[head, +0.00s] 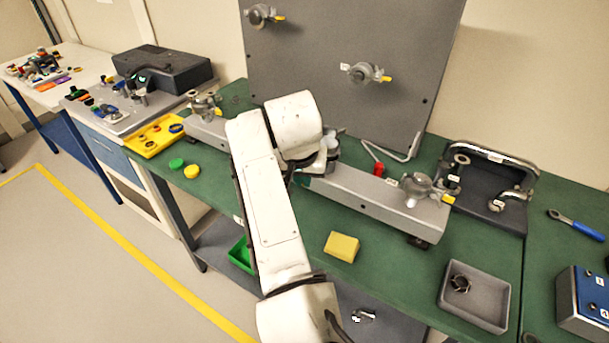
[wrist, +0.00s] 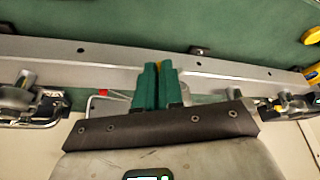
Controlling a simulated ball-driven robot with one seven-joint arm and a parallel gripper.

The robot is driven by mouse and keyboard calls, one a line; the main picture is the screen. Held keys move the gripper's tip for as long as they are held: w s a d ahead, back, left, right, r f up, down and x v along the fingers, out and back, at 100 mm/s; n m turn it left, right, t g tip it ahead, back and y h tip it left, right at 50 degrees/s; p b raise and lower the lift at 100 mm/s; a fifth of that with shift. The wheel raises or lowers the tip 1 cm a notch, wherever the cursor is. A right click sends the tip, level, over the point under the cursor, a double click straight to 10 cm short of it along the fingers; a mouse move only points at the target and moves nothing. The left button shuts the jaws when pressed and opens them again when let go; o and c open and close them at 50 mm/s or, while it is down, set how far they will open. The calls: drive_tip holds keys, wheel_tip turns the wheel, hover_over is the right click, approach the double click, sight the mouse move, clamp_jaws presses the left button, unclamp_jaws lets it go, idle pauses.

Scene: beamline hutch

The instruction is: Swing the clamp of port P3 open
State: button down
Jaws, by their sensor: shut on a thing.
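In the head view my arm hides most of this spot, at the middle of the grey rail (head: 348,190). One clamp (head: 425,190) sits at the rail's right end and another (head: 203,104) at its left end. The wrist view shows two clamps, one at left (wrist: 25,104) and one at right (wrist: 292,104). I cannot read which label is P3, and the held clamp's body is hidden.
A grey upright panel (head: 350,40) with two more clamped ports stands behind the rail. A red cap (head: 378,170) is near the rail. A yellow block (head: 342,246), a grey tray (head: 474,294) and a black fixture with a handle (head: 496,165) are on the green bench.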

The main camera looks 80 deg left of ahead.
drive_tip(key=shift+s, duration=0.1)
drive_tip(key=c, duration=1.3)
unclamp_jaws()
drive_tip(key=shift+o, duration=0.2)
drive_tip(key=b+v, duration=0.1)
drive_tip(key=v, duration=0.9)
drive_tip(key=shift+r, duration=0.35)
drive_tip(key=shift+d, duration=0.1)
